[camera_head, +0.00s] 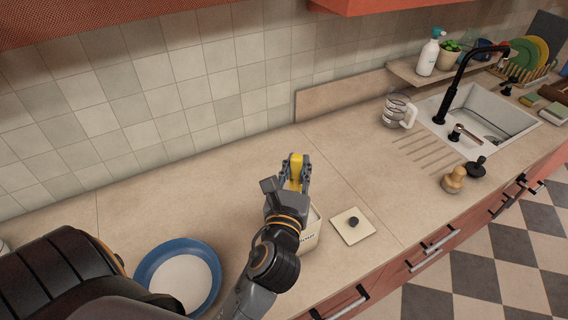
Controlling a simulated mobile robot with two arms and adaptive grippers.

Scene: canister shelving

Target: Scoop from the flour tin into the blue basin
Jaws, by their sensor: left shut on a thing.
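My left gripper (294,188) is shut on a yellow thing (296,167), seemingly the scoop; only a small yellow part shows between the fingers. The gripper is over or just behind the flour tin (311,231), a cream box with dark lettering. My arm and gripper hide most of the tin, including its opening, so I cannot tell whether the scoop is inside it. The blue basin (212,262) stands on the counter at the lower left, round with a white inside, partly covered by my arm. My right gripper is not in view.
A square cream lid (352,226) with a dark knob lies right of the tin. A glass mug (397,111), a wooden brush (454,179) and the sink (484,110) are farther right. The counter (170,208) behind the basin is clear up to the tiled wall.

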